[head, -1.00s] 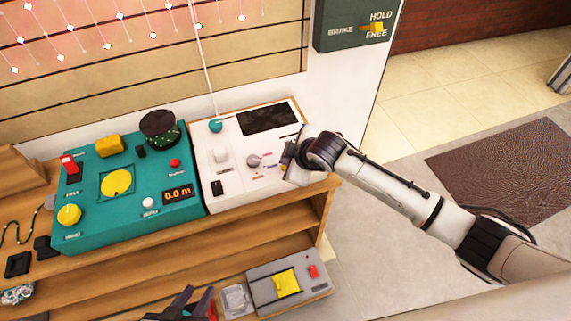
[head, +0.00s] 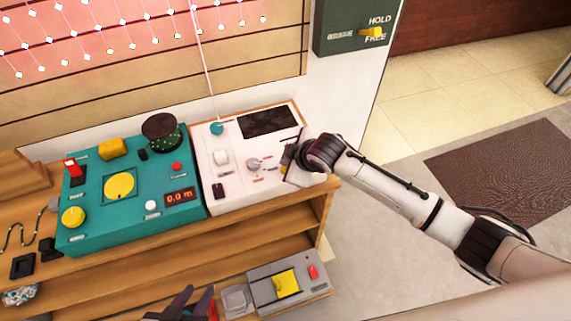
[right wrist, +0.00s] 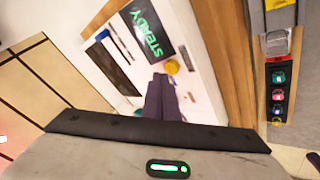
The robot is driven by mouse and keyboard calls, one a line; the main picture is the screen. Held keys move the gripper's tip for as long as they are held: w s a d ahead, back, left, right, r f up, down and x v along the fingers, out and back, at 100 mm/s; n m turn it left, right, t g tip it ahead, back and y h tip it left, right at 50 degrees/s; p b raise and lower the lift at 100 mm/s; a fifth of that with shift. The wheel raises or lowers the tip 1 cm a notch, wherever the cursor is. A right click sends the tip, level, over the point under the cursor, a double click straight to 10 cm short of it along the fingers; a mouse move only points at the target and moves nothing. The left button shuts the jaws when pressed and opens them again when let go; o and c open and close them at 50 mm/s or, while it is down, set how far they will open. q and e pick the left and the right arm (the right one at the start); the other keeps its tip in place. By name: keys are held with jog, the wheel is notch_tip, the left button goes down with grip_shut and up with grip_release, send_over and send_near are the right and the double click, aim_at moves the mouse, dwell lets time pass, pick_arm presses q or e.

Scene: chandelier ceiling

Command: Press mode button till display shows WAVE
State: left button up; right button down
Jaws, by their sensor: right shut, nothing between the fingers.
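The display (right wrist: 150,32) in the right wrist view reads STEADY in green letters. A round yellow button (right wrist: 172,66) sits just below it on the white console; no mode label is readable. My right gripper (right wrist: 161,80) is shut and empty, its fingertips close beside the yellow button. I cannot tell whether they touch it. My left gripper (head: 199,291) is at the bottom edge, fingers apart.
A teal console (head: 105,225) stands left of the white one on the wooden shelf. A grey box (head: 262,298) with a yellow lever sits lower down. A green HOLD/FREE wall box (head: 340,45) is behind. A board of coloured buttons (right wrist: 279,93) is at right in the wrist view.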

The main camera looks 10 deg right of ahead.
jog(key=shift+r, duration=0.2)
notch_tip(320, 180, up, 3)
jog(key=p, duration=0.3)
jog(key=shift+r, duration=0.95)
